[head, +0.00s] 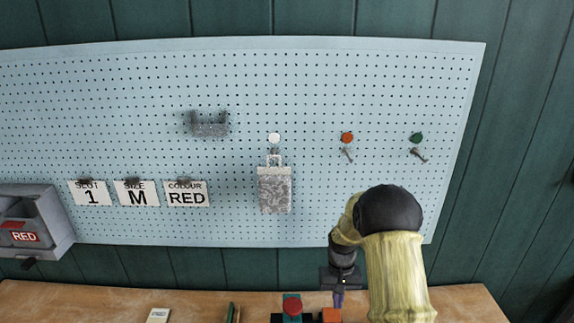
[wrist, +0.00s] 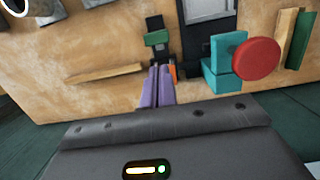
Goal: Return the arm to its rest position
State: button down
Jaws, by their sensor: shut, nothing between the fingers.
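My gripper (head: 338,299) is low in the head view, just above the wooden bench and in front of the pegboard's lower edge. My yellow arm with its black joint hides part of the board's lower right and of the bench. In the wrist view my gripper's purple fingers (wrist: 158,84) lie together, shut, with nothing seen between them. They point over the bench top (wrist: 110,50), close to small dark and orange parts; I cannot tell whether they touch.
A grey patterned tag (head: 275,190) hangs below a white marker on the pegboard (head: 330,80). Orange and green markers sit above bare hooks. A grey bin (head: 38,215) stands left. A teal block (wrist: 222,70) with a red disc (wrist: 256,59) is right of the fingers.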

jog(key=s+r+t+b, duration=0.2)
jog(key=s+r, duration=0.2)
jog(key=s, duration=0.6)
jog(key=s+r+t+b, duration=0.2)
jog(key=s+r, duration=0.3)
jog(key=s, duration=0.5)
jog(key=shift+s+d+b, duration=0.15)
jog(key=shift+b, duration=0.45)
